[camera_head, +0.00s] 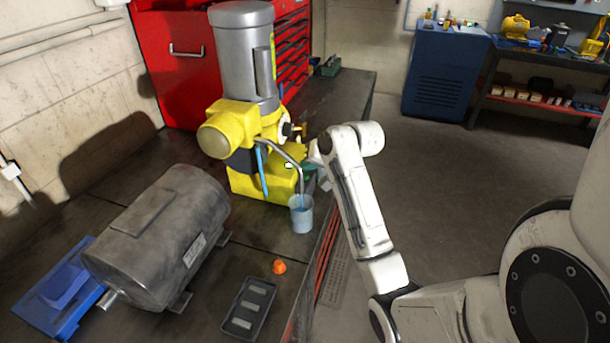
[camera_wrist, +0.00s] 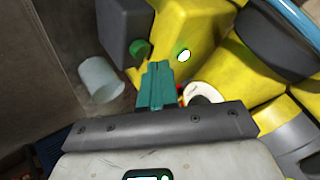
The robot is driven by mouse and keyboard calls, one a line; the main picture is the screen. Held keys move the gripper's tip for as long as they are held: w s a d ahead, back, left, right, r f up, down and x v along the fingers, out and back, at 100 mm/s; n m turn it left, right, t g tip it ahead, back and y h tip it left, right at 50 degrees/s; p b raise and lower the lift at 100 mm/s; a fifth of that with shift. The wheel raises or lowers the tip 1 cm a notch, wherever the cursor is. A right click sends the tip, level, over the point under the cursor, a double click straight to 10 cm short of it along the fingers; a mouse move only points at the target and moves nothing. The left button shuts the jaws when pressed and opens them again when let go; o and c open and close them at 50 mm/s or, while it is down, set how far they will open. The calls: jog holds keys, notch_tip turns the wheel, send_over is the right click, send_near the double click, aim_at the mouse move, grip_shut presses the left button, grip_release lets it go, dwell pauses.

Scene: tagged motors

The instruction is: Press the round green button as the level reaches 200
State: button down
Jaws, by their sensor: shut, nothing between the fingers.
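A yellow machine (camera_head: 262,183) with a grey cylinder on top stands on the bench, and its yellow body fills the upper right of the wrist view. A round green button (camera_wrist: 138,49) sits on a dark grey box; a white disc with a green rim (camera_wrist: 183,55) is on the yellow face beside it. My gripper (camera_wrist: 158,68) is shut and empty, its teal fingertips just below and right of the button in the picture; contact cannot be told. A translucent cup (camera_head: 302,214) stands under the bent metal spout, with bluish contents. No level reading is legible.
A grey motor (camera_head: 160,238) lies on the bench at left, beside a blue stand (camera_head: 62,290). A dark tray (camera_head: 249,308) and an orange piece (camera_head: 279,267) lie near the front. A red tool cabinet (camera_head: 180,60) stands behind. Floor is open at right.

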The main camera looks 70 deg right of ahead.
jog(key=shift+f, duration=0.15)
jog(key=shift+f, duration=0.3)
jog(key=shift+a+f, duration=0.1)
jog(key=shift+f, duration=0.75)
dwell(1.0)
jog(key=shift+w+r+p, duration=0.1)
jog(key=shift+r+p, duration=1.1)
jog(key=shift+r, duration=0.15)
jog(key=shift+r, duration=0.1)
